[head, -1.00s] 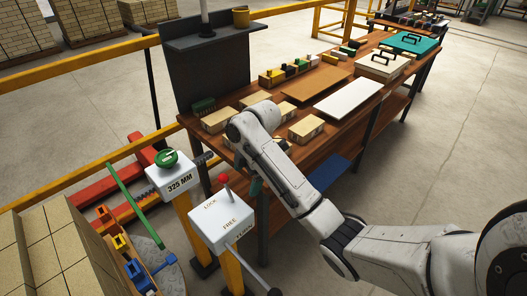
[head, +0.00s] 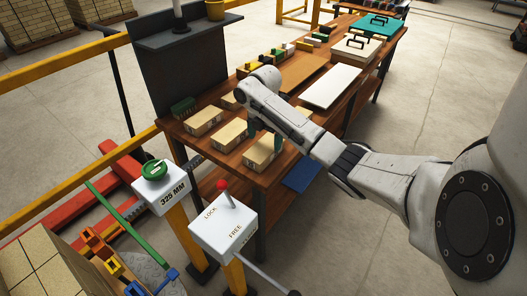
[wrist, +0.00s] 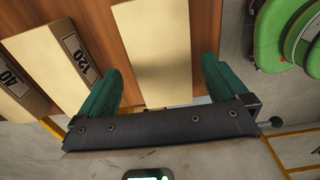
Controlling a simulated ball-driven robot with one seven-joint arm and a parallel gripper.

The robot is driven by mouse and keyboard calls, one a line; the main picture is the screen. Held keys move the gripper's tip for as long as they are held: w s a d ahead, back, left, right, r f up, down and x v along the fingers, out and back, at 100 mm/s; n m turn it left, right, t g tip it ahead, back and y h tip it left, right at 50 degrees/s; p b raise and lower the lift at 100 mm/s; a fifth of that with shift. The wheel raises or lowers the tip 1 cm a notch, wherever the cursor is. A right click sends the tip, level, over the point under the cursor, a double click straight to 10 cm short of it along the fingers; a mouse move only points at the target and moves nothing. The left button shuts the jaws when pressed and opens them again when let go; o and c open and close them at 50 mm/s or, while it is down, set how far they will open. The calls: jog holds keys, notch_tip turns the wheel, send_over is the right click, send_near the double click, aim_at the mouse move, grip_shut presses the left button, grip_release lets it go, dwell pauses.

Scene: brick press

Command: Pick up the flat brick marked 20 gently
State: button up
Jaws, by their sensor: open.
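Labels are too small to read there.
Other bricks (head: 203,122) (head: 230,134) stand close by on the bench (head: 205,153). A white panel (head: 330,86) and brown board (head: 301,72) lie behind. The post with the red-knobbed lever (head: 222,186) and the green handwheel (head: 155,170) stand by the bench's near end.

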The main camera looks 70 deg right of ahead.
aim_at(264, 147)
jog(key=shift+a+f+p, duration=0.2)
jog(key=shift+f+p, duration=0.1)
jog(key=shift+f, duration=2.35)
jog(key=c, duration=0.8)
jog(key=shift+r, duration=0.15)
